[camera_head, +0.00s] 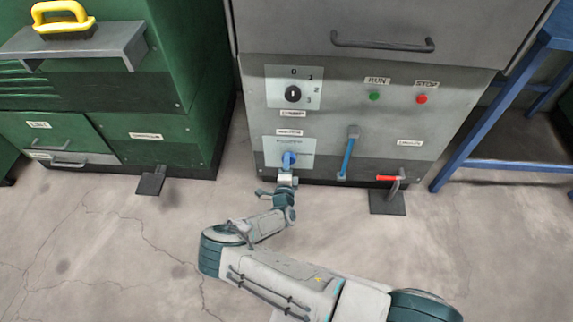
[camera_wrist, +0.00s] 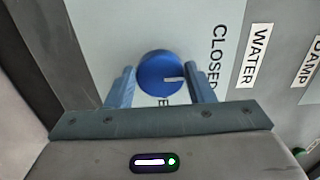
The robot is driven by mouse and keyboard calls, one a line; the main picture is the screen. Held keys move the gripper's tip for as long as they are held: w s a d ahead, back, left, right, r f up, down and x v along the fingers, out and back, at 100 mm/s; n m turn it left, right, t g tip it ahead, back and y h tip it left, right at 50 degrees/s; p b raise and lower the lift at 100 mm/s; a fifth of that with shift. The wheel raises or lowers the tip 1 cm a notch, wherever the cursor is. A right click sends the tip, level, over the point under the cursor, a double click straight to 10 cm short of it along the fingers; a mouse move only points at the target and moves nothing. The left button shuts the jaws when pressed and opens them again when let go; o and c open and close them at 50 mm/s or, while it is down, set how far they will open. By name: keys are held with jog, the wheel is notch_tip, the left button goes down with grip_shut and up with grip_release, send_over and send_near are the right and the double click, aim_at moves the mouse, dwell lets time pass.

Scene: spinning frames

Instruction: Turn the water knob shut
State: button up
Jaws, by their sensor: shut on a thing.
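The water knob (camera_head: 288,158) is a round blue knob on a pale plate low on the grey cabinet front. In the wrist view the knob (camera_wrist: 158,68) sits between the two blue fingers of my gripper (camera_wrist: 160,88). The gripper is shut on the knob, with one finger on each side. The knob's white mark points right in the wrist view, towards the word CLOSED (camera_wrist: 217,57) printed on the plate. Another word below the knob is mostly hidden by it and the gripper. In the head view my gripper (camera_head: 287,171) reaches the knob from below.
A numbered dial (camera_head: 293,93) is above the knob. To the right are a blue lever (camera_head: 348,153), a red-handled lever (camera_head: 387,178), a green button (camera_head: 374,96) and a red button (camera_head: 422,99). A green cabinet (camera_head: 160,130) stands left. The floor in front is mostly clear.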

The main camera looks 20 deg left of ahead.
jog(key=o, duration=0.9)
jog(key=shift+o, duration=0.2)
jog(key=p+v, duration=0.4)
jog(key=v, duration=1)
jog(key=shift+w, duration=0.15)
